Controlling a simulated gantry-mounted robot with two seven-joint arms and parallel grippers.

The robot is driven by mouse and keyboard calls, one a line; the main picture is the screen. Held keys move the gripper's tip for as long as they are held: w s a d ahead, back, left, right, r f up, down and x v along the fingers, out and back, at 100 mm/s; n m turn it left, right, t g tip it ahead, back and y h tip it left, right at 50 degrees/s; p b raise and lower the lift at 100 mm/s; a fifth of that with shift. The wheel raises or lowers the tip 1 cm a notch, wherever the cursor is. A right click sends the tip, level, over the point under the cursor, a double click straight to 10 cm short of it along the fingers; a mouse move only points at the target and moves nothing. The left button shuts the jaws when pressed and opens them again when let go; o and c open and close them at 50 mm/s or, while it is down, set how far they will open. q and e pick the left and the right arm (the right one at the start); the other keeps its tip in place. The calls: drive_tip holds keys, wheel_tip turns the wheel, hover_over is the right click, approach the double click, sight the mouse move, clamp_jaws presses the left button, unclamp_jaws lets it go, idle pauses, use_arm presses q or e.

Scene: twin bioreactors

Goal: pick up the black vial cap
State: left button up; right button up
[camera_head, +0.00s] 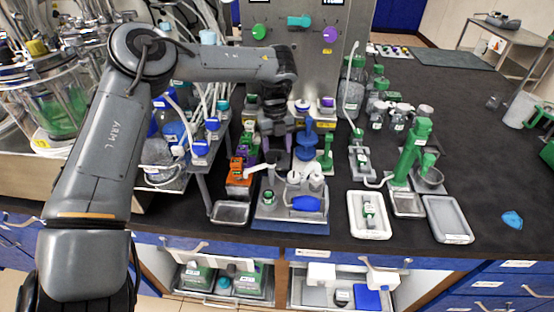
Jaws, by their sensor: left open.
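I cannot make out the black vial cap for certain. A small dark round item (343,297) with a pale top lies in the open right-hand drawer below the bench edge, and it is too small to name surely. My left gripper (277,146) hangs over the bench at the centre, in front of the grey control panel. It is open, points down, and is above the crowded equipment, well behind the drawer. Its fingertips blend with the dark things below. My right gripper is not in view.
A blue stand (307,140) and a grey tray station (268,208) crowd the centre. A green stand (409,155) rises to the right. A white tray (388,222) holds a small vial. Glass vessels fill the left. The right bench (480,150) is mostly clear.

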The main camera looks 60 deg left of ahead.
use_arm(q)
drive_tip(key=shift+f, duration=0.6)
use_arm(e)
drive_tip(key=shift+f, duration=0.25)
use_arm(q)
drive_tip(key=c, duration=1.1)
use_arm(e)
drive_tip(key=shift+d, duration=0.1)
use_arm(q)
drive_tip(key=shift+r, duration=0.1)
